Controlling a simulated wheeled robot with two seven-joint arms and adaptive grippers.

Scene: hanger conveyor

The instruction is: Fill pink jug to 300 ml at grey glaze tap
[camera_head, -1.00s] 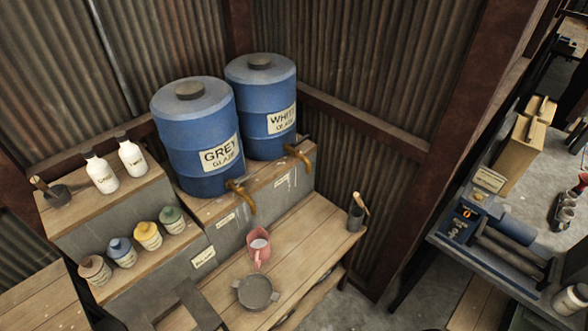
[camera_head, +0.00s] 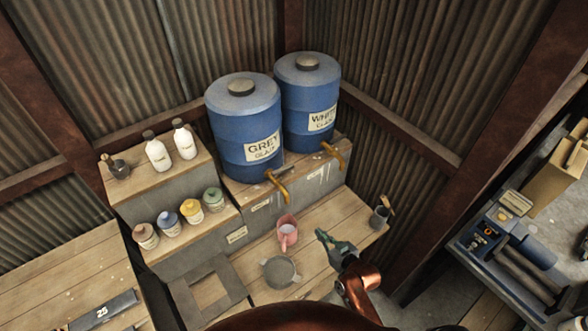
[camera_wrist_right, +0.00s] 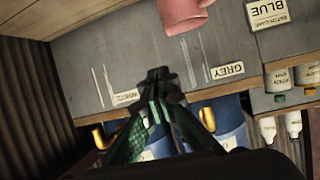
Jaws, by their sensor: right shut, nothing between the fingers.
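The pink jug (camera_head: 287,231) stands upright on the wooden bench, below and slightly in front of the grey glaze tap (camera_head: 277,187). Its inside looks pale; I cannot read a level. The grey glaze barrel (camera_head: 243,130) sits on the ledge above. My right gripper (camera_head: 322,236) is shut and empty, to the right of the jug and apart from it. In the right wrist view, the picture is upside down: the jug (camera_wrist_right: 183,12) shows at the top edge, beyond my fingertips (camera_wrist_right: 157,75), and the grey tap (camera_wrist_right: 207,118) shows lower. My left gripper is out of view.
The white glaze barrel (camera_head: 308,95) and its tap (camera_head: 333,154) stand to the right. A round grey dish (camera_head: 280,272) lies in front of the jug. A dark cup (camera_head: 379,217) stands at the bench's right end. Several small glaze bottles (camera_head: 190,210) line the left step.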

